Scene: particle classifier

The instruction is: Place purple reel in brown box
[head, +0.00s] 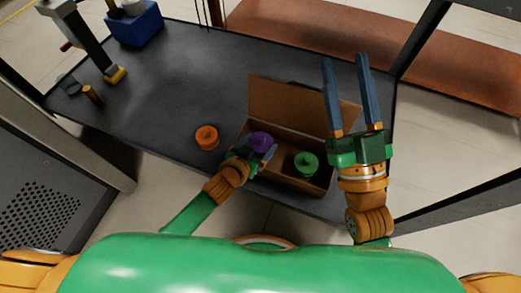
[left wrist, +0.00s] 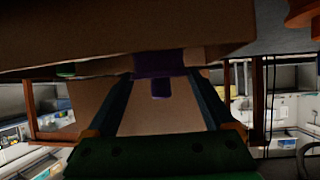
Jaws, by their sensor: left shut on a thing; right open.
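The purple reel (head: 261,140) is between the fingertips of my left gripper (head: 262,152), at the left part of the brown box (head: 274,101) in the head view. In the left wrist view the purple reel (left wrist: 160,68) sits between the tips of the two fingers, with box cardboard behind it. My left gripper is shut on it; I cannot tell whether the reel touches the box floor. My right gripper (head: 346,62) is open and empty, with its fingers pointing away over the right side of the box.
A green reel (head: 306,163) is inside the box at the right. An orange reel (head: 207,137) stands on the dark table (head: 180,85) left of the box. A blue bin (head: 135,25) and a clamp-like tool (head: 95,45) are at the far left.

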